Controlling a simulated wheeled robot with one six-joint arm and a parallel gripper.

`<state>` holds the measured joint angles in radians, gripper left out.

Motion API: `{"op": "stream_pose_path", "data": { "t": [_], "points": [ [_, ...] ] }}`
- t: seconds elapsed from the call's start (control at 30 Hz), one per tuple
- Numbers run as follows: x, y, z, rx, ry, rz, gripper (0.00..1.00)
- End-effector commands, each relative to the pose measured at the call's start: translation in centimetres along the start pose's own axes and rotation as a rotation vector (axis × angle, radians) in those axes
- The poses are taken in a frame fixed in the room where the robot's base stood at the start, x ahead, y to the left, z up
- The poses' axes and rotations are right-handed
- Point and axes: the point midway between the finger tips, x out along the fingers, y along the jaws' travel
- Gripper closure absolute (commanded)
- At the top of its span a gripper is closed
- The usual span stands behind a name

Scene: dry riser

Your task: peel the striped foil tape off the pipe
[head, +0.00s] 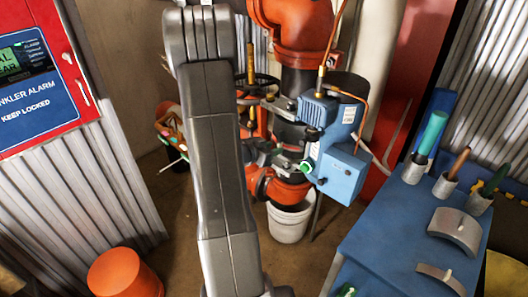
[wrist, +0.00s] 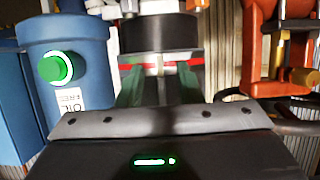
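The striped foil tape (wrist: 192,64) shows in the wrist view as a silver band with a red stripe and a pale upright piece at its middle. It wraps the pipe (wrist: 160,34) just below a wide dark section. My gripper (wrist: 160,84) is in front of the band, its two dark green fingers apart, one on each side of the pale piece. I see nothing held between them. Whether the fingertips touch the tape or pipe I cannot tell.
A blue pump box (head: 340,172) stands right of the pipe; its green button (wrist: 55,68) is left of my gripper. Orange valve parts (wrist: 262,45) are at right. A white bucket (head: 289,222) stands below. A blue tool bench (head: 385,238) is at right.

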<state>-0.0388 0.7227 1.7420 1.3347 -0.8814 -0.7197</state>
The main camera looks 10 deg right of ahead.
Motion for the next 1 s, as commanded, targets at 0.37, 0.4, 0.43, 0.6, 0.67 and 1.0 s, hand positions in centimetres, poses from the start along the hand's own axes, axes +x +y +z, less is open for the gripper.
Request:
{"op": "stream_pose_path", "data": {
  "t": [0.37, 0.4, 0.43, 0.6, 0.67, 1.0],
  "points": [
    [1.6, 0.0, 0.0, 0.0, 0.0, -0.001, 0.67],
    [1.6, 0.0, 0.0, 0.0, 0.0, -0.001, 0.67],
    [1.6, 0.0, 0.0, 0.0, 0.0, -0.001, 0.67],
    [1.6, 0.0, 0.0, 0.0, 0.0, -0.001, 0.91],
    [1.6, 0.0, 0.0, 0.0, 0.0, -0.001, 1.0],
    [1.5, 0.0, 0.0, 0.0, 0.0, -0.001, 1.0]
  ]
}}
